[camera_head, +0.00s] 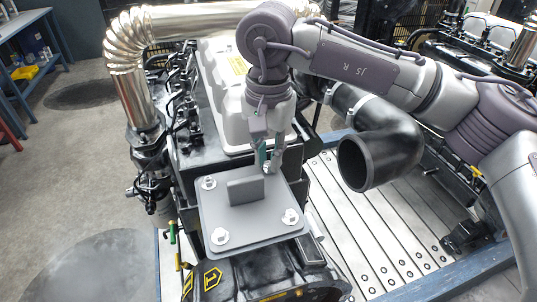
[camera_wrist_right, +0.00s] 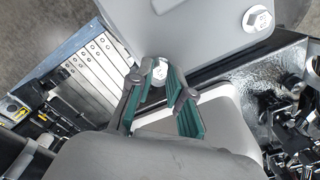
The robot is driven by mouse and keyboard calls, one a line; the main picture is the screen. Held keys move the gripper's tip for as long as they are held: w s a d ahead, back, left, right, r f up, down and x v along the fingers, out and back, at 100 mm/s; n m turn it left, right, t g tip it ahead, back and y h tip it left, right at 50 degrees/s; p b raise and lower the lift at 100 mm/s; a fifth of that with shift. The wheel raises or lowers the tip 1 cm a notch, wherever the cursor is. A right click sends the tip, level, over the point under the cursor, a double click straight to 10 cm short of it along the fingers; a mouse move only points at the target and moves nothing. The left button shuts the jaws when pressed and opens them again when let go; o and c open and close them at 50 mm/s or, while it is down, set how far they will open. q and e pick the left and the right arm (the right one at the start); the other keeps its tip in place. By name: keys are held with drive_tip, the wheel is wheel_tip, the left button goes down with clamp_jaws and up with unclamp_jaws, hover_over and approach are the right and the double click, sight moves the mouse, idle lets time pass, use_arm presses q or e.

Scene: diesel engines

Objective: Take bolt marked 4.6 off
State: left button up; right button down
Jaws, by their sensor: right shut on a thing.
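A grey square plate (camera_head: 250,215) with a raised block (camera_head: 246,190) lies on the engine's near end. Three bolts with pale heads show at its corners: far left (camera_head: 209,182), near left (camera_head: 220,236) and near right (camera_head: 290,216). My right gripper (camera_head: 268,168) comes down at the plate's far right corner, shut on a bolt (camera_wrist_right: 159,70), which shows between the green-padded fingers (camera_wrist_right: 157,90) in the right wrist view. I cannot tell whether this bolt is still seated. Another bolt (camera_wrist_right: 257,18) shows at the plate's corner there. Bolt markings are too small to read. My left gripper is out of view.
The engine's grey cover (camera_head: 222,95) stands right behind the plate. A silver exhaust pipe (camera_head: 130,70) rises at left, and a black elbow pipe (camera_head: 380,150) sits to the right, under my right arm. A blue workbench (camera_head: 35,55) stands far left. Space above the plate's near side is clear.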

sight(268, 163)
idle(0.3)
wheel_tip(268, 163, up, 8)
drive_tip(key=p, duration=0.5)
drive_tip(key=shift+r, duration=0.25)
idle(0.5)
